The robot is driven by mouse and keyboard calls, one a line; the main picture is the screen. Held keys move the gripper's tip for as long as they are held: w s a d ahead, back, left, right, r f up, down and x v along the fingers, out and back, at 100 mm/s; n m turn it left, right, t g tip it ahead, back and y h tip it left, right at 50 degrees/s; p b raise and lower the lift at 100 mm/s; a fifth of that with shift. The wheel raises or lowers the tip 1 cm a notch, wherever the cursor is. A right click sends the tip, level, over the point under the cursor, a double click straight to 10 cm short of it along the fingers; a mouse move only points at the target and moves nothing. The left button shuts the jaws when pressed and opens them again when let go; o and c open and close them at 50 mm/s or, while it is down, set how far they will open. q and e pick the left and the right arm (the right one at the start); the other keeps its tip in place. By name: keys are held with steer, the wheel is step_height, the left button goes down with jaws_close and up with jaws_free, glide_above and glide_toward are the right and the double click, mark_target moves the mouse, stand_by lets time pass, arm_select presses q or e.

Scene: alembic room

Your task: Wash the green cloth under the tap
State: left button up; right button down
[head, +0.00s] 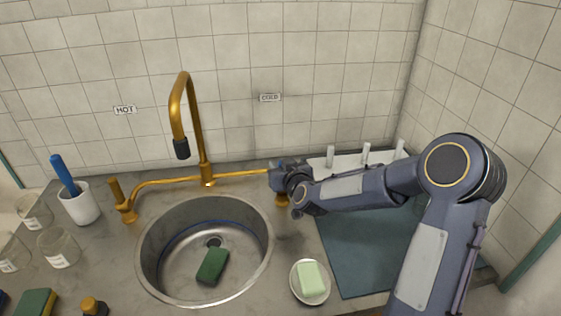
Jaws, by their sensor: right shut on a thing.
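The green cloth (212,266) is a dark green, block-like piece lying on the bottom of the round steel sink (157,262), just in front of the drain. The brass tap (204,172) arches over the basin, its dark nozzle (181,149) above the back of the sink. No stream of water shows. My right gripper (278,178) is shut at the right end of the brass pipe, on the cold tap handle under the COLD label (270,97). The gripper hides most of that handle. The hot tap handle (116,190) stands upright at the left. My left gripper is not in view.
A white soap dish (296,291) with pale green soap (311,279) sits right of the sink. A white cup (81,207) with a blue-handled tool, glass beakers (57,247) and a green-and-yellow sponge (36,303) stand left. A blue-green mat (350,255) lies under my right arm.

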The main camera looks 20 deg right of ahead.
steer(key=c, duration=1.2)
jaws_free()
steer(key=shift+c, duration=0.2)
steer(key=b+v, duration=0.1)
steer(key=v, duration=0.6)
steer(key=shift+s, duration=0.35)
steer(key=shift+r, duration=0.1)
